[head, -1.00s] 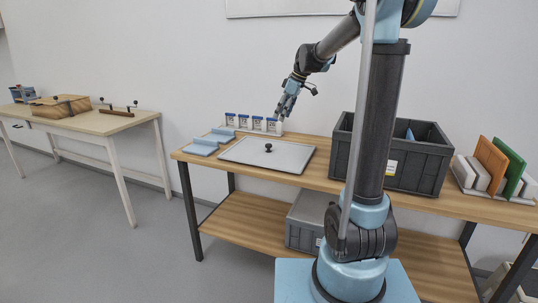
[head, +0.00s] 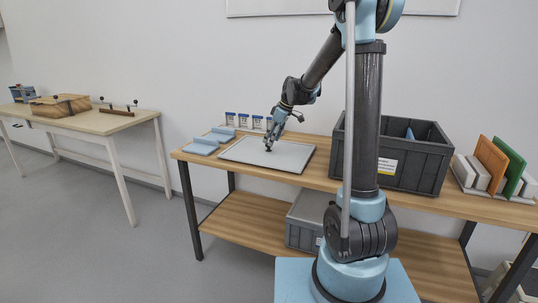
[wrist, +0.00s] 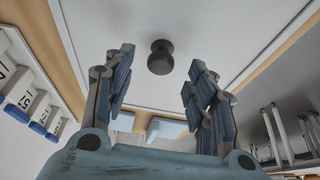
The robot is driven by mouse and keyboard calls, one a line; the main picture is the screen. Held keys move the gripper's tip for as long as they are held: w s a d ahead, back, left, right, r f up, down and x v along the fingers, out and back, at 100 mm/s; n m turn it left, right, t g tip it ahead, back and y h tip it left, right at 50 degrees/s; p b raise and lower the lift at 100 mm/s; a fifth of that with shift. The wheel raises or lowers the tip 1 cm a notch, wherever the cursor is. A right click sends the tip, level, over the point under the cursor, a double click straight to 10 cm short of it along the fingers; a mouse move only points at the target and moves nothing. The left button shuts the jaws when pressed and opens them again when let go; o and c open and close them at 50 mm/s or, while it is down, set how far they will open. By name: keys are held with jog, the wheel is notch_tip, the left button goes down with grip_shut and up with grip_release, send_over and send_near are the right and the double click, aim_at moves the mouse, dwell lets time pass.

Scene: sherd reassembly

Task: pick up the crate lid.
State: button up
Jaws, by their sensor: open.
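The crate lid (head: 290,157) is a flat light-grey panel lying on the wooden bench, with a dark round knob near its middle. In the wrist view the lid (wrist: 220,25) fills the upper part and its black knob (wrist: 160,58) stands between and beyond my fingertips. My gripper (head: 270,143) is low over the lid, at the knob, and partly hides it in the head view. In the wrist view my gripper (wrist: 157,80) is open, its fingers spread on either side of the knob with nothing between the pads.
A dark grey crate (head: 415,172) stands right of the lid. Blue angled blocks (head: 205,145) lie to its left, and a row of blue-topped labelled items (head: 243,121) stands behind it. A rack with coloured boards (head: 497,165) is at the far right.

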aim_at(269, 148)
jog(key=shift+x, duration=1.55)
grip_shut()
